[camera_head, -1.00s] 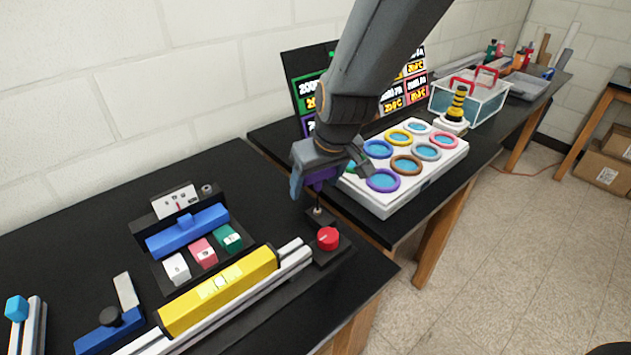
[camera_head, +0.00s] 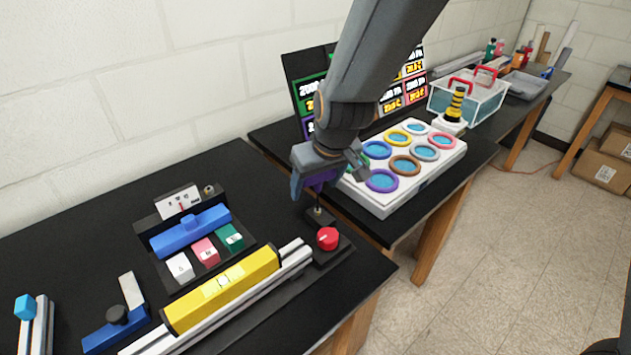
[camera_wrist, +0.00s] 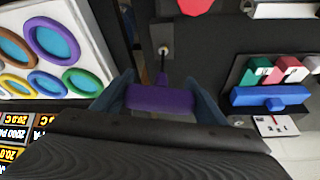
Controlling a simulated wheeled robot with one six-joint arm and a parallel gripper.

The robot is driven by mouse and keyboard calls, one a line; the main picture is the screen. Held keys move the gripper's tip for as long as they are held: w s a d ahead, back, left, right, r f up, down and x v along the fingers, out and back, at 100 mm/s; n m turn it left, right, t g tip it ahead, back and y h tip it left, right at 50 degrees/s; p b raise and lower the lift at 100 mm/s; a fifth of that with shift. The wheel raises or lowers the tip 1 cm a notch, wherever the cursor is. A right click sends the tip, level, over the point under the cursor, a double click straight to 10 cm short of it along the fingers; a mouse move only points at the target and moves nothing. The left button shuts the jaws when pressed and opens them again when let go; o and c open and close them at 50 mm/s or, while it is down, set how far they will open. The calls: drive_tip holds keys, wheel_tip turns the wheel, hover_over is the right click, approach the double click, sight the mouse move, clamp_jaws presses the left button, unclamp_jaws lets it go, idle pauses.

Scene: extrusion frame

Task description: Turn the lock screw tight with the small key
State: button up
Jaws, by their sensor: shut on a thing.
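My gripper (camera_wrist: 160,98) is shut on the small key (camera_wrist: 160,100), which has a purple handle and a thin shaft. In the head view the purple handle (camera_head: 317,183) shows just under my gripper (camera_head: 325,178). The shaft points down at the lock screw (camera_wrist: 163,49), a small round piece on a dark block. In the head view this block (camera_head: 318,216) stands at the right end of the black table. The tip of the key lies at or very close to the screw. I cannot tell whether it is seated in it.
A red knob (camera_head: 327,239) stands close beside the block. A yellow bar (camera_head: 221,290) on a metal extrusion lies to the left. A blue bar (camera_head: 189,230) and white, pink and green blocks lie behind it. A white tray with coloured rings (camera_head: 432,170) is on the neighbouring table.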

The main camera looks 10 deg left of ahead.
drive_tip(key=shift+m+p, duration=0.6)
drive_tip(key=shift+p, duration=3.15)
drive_tip(key=shift+m+h+b, duration=0.3)
drive_tip(key=shift+b, duration=2.45)
drive_tip(key=shift+d+f+m+b, duration=0.15)
drive_tip(key=shift+m+b, duration=0.35)
drive_tip(key=shift+b, duration=2.1)
